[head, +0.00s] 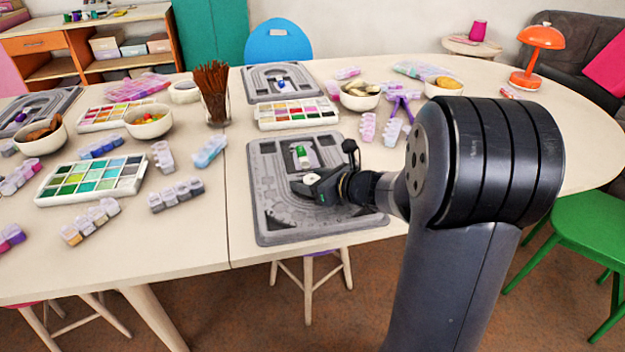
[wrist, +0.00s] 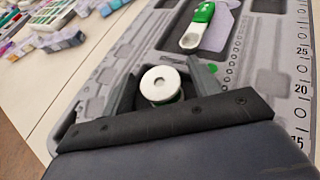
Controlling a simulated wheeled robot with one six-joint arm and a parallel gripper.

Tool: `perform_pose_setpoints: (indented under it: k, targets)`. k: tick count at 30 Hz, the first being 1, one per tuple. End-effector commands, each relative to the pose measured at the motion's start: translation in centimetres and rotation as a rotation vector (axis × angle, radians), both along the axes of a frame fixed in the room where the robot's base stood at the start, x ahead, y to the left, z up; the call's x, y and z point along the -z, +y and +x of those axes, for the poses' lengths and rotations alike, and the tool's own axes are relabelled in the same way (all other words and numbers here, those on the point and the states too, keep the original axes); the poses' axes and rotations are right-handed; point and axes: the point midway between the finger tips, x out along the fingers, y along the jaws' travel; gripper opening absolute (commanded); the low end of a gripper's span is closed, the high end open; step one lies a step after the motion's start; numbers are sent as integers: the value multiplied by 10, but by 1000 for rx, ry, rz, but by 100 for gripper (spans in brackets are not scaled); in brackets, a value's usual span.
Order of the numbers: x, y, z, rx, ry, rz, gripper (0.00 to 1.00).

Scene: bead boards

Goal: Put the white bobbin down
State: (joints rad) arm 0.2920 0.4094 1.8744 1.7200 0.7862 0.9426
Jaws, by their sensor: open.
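The white bobbin (wrist: 160,82) shows in the wrist view as a round white top with a hole and a little green below it. It stands between the two fingers of my gripper (wrist: 166,77), which are open. Whether a finger touches it, I cannot tell. The grey bead board (wrist: 243,70) lies below; how firmly the bobbin rests on it is hidden. In the head view my gripper (head: 300,186) is low over the middle of the same board (head: 275,228), and the bobbin is not clearly visible there.
A green and white tool (wrist: 196,35) lies on the board beyond my gripper; it also shows in the head view (head: 302,157). A tray of coloured beads (head: 297,113) and a glass of brown sticks (head: 213,95) stand behind. Bare table lies left of the board.

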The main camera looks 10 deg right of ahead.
Motion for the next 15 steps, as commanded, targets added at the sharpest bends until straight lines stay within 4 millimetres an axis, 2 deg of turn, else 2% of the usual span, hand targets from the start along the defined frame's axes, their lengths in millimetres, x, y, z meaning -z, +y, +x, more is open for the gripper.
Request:
perform_pose_setpoints:
  k: [9,15]
  targets:
    - [-6,-1,-1,1,0,0,58]
    - [-22,-21,-31,6,-2,-1,58]
